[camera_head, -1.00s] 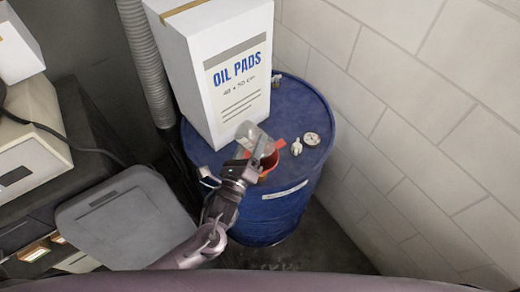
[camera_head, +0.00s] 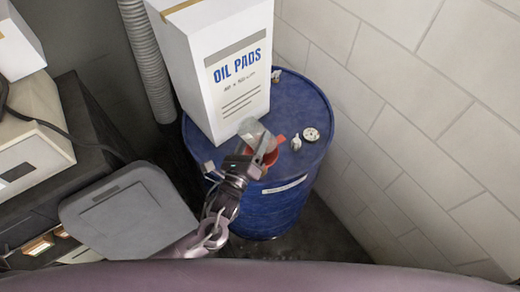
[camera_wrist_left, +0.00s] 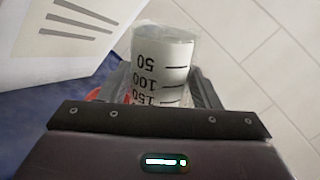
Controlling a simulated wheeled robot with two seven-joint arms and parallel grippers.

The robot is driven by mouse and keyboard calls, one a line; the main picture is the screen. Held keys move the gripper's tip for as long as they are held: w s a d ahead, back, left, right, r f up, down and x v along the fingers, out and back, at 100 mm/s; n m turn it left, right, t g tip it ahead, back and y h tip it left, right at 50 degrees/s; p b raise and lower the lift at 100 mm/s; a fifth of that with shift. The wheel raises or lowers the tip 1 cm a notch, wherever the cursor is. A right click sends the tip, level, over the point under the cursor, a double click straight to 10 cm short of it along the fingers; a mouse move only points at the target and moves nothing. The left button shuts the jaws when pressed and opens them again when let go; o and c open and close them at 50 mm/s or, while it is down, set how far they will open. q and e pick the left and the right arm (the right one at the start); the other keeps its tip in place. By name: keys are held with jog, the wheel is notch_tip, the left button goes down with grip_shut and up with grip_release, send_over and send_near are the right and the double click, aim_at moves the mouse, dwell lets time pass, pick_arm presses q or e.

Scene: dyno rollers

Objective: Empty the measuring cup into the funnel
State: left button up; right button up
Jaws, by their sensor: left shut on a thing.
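The measuring cup (camera_head: 254,133) is clear and tilted over the red funnel (camera_head: 270,158) on the blue drum. My left gripper (camera_head: 244,157) is shut on the cup. In the left wrist view the cup (camera_wrist_left: 163,62) sits between the fingers (camera_wrist_left: 160,92), its 50, 100 and 150 marks reading upside down. Its base end points up and away, and its rim end is hidden behind the gripper. A whitish area shows inside, but I cannot tell how much it holds. The funnel is partly hidden by the cup and gripper. My right gripper is not in view.
The blue drum (camera_head: 303,105) carries a white oil pads box (camera_head: 205,60), a round cap (camera_head: 311,134) and a small pale fitting (camera_head: 296,143). A block wall (camera_head: 430,120) stands close on the right. A grey-lidded bin (camera_head: 125,210) and a grey hose (camera_head: 146,60) are at left.

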pick_arm(q)
jog(key=n+b, duration=0.1)
jog(key=a+n+b, duration=0.1)
jog(key=n+b, duration=0.1)
jog(key=f+n+b, duration=0.1)
jog(key=b, duration=0.1)
jog(key=shift+w+a+f+t+y, duration=0.1)
jog(key=shift+w+a+t+y, duration=0.05)
jog(key=shift+a+t+y, duration=0.25)
jog(key=shift+r+n, duration=0.3)
jog(key=shift+n, duration=0.1)
jog(key=shift+a+f, duration=0.1)
jog(key=shift+w+a+f+n+g+y+b, duration=0.25)
jog(key=shift+a+f+n+y+b, duration=1.05)
jog(key=shift+n, duration=3.45)
jog(key=shift+w+a+f+n+g+y+b, duration=0.1)
jog(key=shift+w+a+f+n+y+b, duration=0.75)
jog(key=shift+n, duration=3.85)
jog(key=shift+s+a+f+n+g+y+b, duration=0.15)
jog(key=shift+a+f+n+y+b, duration=1)
jog(key=shift+a+f+n+b, duration=2.4)
